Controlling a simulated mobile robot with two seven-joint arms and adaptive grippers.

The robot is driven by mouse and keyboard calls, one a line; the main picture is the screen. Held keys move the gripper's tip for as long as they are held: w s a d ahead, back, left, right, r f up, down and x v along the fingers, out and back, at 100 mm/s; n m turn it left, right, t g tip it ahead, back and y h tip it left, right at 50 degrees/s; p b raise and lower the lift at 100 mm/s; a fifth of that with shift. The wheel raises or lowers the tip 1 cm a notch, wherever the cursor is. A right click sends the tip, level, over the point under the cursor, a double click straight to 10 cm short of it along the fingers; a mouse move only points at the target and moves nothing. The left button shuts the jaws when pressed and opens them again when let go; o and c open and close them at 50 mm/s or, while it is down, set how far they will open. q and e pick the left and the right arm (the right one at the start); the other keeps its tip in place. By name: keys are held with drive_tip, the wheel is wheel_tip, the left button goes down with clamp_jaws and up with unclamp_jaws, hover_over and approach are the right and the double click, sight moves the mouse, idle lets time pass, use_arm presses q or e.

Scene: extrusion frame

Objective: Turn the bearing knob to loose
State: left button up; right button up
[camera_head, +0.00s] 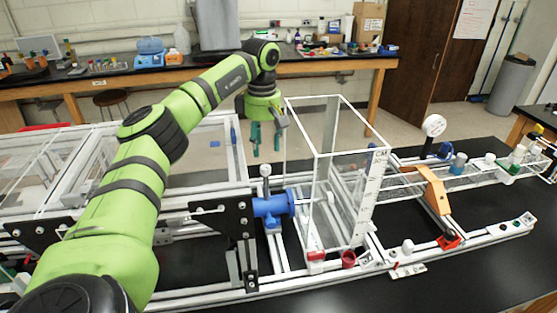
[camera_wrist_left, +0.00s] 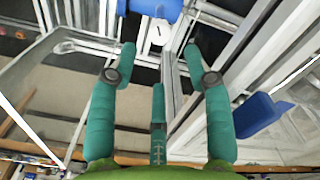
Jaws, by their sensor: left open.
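A blue bearing housing (camera_head: 272,207) sits on the extrusion frame at the middle of the head view. A small white round knob (camera_head: 265,170) stands upright above it; I take this to be the bearing knob. My left gripper (camera_head: 266,148) is above the knob, teal fingers pointing down, open and empty. In the left wrist view the white knob (camera_wrist_left: 158,31) lies beyond the spread fingertips of the left gripper (camera_wrist_left: 160,52), with blue housing (camera_wrist_left: 155,8) at the top edge. The fingers look apart from the knob. My right gripper is not in view.
A clear box with white edges (camera_head: 333,155) stands close to the right of the gripper. A black plate (camera_head: 222,218) is left of the housing. An orange bracket (camera_head: 433,190) and a white dial (camera_head: 434,125) are further right. A blue part (camera_wrist_left: 257,114) shows in the wrist view.

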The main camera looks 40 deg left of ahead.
sight(265, 167)
use_arm(q)
drive_tip(key=shift+s+f, duration=0.1)
drive_tip(key=shift+f, duration=0.3)
drive_tip(key=f+p, duration=0.2)
drive_tip(key=f, duration=0.1)
drive_tip(key=f+p, duration=0.1)
drive_tip(key=f, duration=0.1)
drive_tip(key=shift+d+f, duration=0.1)
drive_tip(key=shift+d, duration=0.2)
drive_tip(key=shift+a+f, duration=0.1)
drive_tip(key=shift+f, duration=0.15)
drive_tip(key=shift+c, duration=0.4)
clamp_jaws()
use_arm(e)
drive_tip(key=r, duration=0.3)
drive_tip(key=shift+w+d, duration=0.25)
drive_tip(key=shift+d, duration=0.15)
